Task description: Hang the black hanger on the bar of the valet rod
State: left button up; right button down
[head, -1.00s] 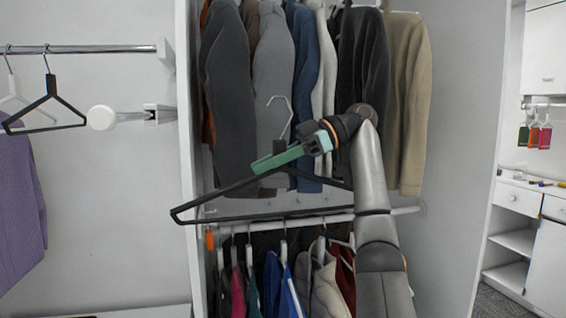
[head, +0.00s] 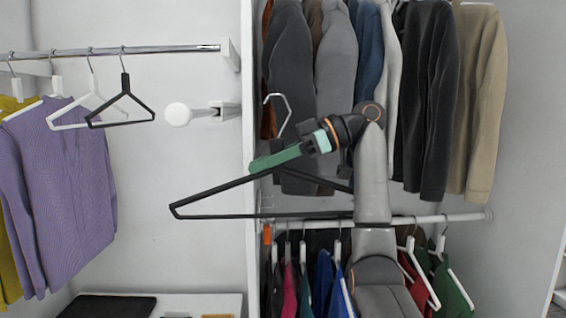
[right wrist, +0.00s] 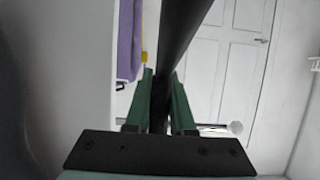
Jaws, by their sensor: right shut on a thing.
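The black hanger (head: 215,192) is held by my right gripper (head: 272,160) in front of the wardrobe. Its green fingers are shut on it near the neck, and the silver hook (head: 286,112) points up. In the right wrist view the black hanger (right wrist: 178,40) runs between the fingers. The valet rod (head: 178,114) shows as a short bar with a round white end knob, by the left wardrobe panel. The hanger is apart from it, with its hook to the right of the rod. My left gripper is not in view.
A chrome rail (head: 120,52) at left carries another black hanger (head: 120,122), a white hanger and a purple sweater (head: 62,190). The wardrobe's side panel edge (head: 248,180) stands between the valet rod and the hanging jackets. A lower rail (head: 460,217) holds more clothes.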

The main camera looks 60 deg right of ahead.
jog(key=w+a, duration=0.2)
jog(key=w, duration=0.1)
jog(key=w+a, duration=0.6)
jog(key=w, duration=0.1)
jog(key=shift+f+p, duration=0.25)
jog(key=shift+p, duration=0.15)
jog(key=shift+s+d+f+b, duration=0.1)
jog(key=shift+s+f+b, duration=0.05)
jog(key=shift+f+b, duration=0.5)
jog(key=shift+f, duration=0.1)
jog(key=c, duration=0.7)
grip_release()
jog(key=v, duration=1.2)
jog(key=shift+s+d+p, duration=0.15)
jog(key=shift+s+p, duration=0.05)
jog(key=shift+p, duration=0.15)
